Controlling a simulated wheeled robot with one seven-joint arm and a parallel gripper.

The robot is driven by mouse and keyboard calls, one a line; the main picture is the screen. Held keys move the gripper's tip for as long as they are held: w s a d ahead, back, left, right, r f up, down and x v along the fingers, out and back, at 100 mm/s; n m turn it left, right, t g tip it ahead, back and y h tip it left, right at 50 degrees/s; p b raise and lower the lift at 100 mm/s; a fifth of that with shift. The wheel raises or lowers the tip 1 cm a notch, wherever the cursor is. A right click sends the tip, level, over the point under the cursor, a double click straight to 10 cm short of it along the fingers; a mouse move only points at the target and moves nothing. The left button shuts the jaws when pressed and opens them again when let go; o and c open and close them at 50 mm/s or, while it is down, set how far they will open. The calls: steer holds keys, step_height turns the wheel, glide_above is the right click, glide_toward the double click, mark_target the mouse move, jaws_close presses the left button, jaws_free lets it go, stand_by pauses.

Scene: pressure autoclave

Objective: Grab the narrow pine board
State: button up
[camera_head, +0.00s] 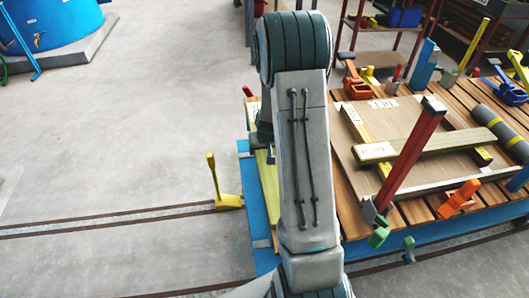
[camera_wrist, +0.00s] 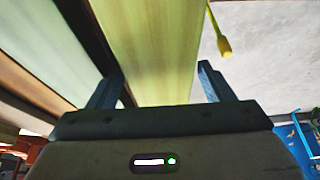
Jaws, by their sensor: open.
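A long yellowish pine board (camera_head: 268,190) lies along the left edge of the slatted table, partly hidden behind my arm. In the wrist view a pale yellow-green board (camera_wrist: 150,45), which looks like the same one, runs lengthwise between the fingers of my gripper (camera_wrist: 160,85). My gripper is open, with one finger by each side of the board. The left finger looks close to the board's edge, and there is a gap to the right finger. Contact cannot be told.
The blue-framed slatted table (camera_head: 410,210) holds a plywood sheet (camera_head: 375,120), another pale board (camera_head: 440,143), a red clamp bar (camera_head: 412,155) and several small clamps. A yellow lever (camera_head: 214,182) stands just left of the table.

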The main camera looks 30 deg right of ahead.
steer(key=c, duration=0.9)
steer(key=shift+r, duration=0.1)
steer(key=shift+c, duration=1.1)
